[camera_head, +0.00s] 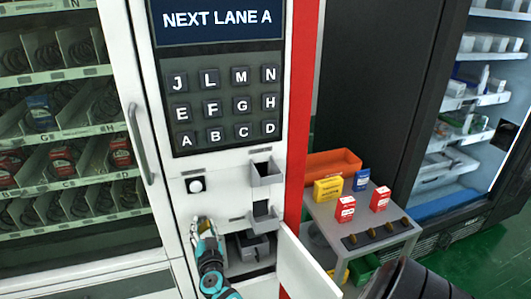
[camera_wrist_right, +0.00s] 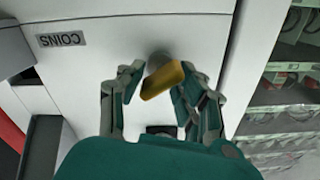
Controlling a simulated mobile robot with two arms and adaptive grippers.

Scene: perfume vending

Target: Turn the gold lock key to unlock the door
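The gold lock key (camera_wrist_right: 162,80) shows in the right wrist view as a tilted bar in front of a round grey lock on the white machine front. My right gripper (camera_wrist_right: 163,82) is open, with one finger on each side of the key. A small gap shows on the left finger's side; contact on the right side cannot be told. In the head view my right gripper (camera_head: 206,226) is at the white panel below the round button, and it mostly hides the key. The white door (camera_head: 305,268) stands at the lower right of the panel. My left gripper is not in view.
A keypad (camera_head: 223,105) and a "NEXT LANE A" screen (camera_head: 218,20) are above. Metal trays (camera_head: 266,174) jut from the panel to the right of my gripper. A grey side table (camera_head: 345,225) holds small boxes and an orange bin (camera_head: 333,163).

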